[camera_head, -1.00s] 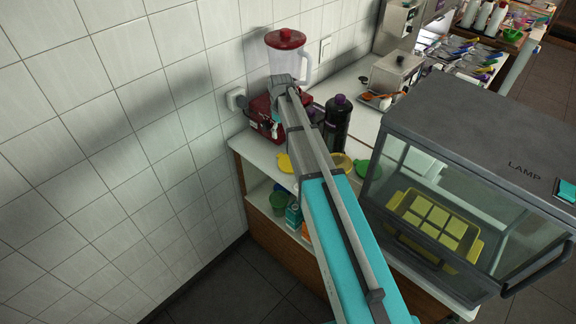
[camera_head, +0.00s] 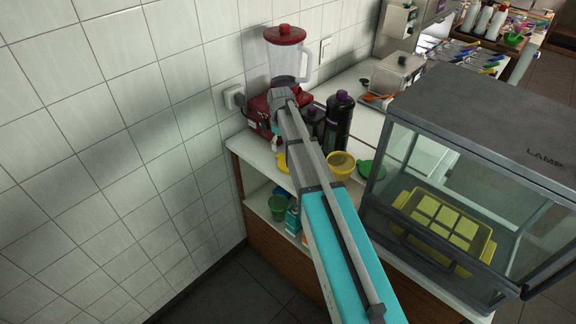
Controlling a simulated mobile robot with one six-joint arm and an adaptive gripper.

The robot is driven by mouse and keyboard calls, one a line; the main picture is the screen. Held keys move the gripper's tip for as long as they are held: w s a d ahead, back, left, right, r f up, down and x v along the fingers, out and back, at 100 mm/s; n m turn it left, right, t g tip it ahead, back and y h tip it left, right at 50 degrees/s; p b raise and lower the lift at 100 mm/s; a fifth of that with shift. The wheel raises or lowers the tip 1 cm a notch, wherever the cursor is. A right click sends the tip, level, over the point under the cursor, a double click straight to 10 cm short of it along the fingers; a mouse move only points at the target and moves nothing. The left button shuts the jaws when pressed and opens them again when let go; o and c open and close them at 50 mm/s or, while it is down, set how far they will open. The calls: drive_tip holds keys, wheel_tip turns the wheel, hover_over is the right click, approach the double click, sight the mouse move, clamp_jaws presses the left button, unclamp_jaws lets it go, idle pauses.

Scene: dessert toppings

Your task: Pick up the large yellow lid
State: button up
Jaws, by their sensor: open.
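A yellow piece, which looks like the large yellow lid (camera_head: 282,163), lies near the left edge of the white counter. My arm covers its right part, so its full outline is hidden. My arm reaches up from the bottom of the view to a grey joint in front of the red blender. My gripper cannot be made out; it is hidden behind the arm, so its distance to the lid cannot be told.
A yellow bowl (camera_head: 341,163) and a green lid (camera_head: 371,169) sit right of my arm. Dark bottles (camera_head: 338,122) and the red blender (camera_head: 286,62) stand behind. A glass-fronted lamp cabinet (camera_head: 480,130) fills the right side. The tiled wall (camera_head: 110,130) bounds the left.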

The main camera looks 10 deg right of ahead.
sight(280, 155)
drive_tip(key=shift+f, duration=0.1)
idle(0.3)
drive_tip(key=shift+w+a+f+b, duration=0.1)
drive_tip(key=shift+f+b, duration=1.15)
drive_tip(key=shift+b, duration=0.05)
drive_tip(key=shift+a+f+b, duration=0.1)
drive_tip(key=shift+f+b, duration=1.15)
drive_tip(key=shift+b, duration=0.05)
drive_tip(key=c, duration=0.9)
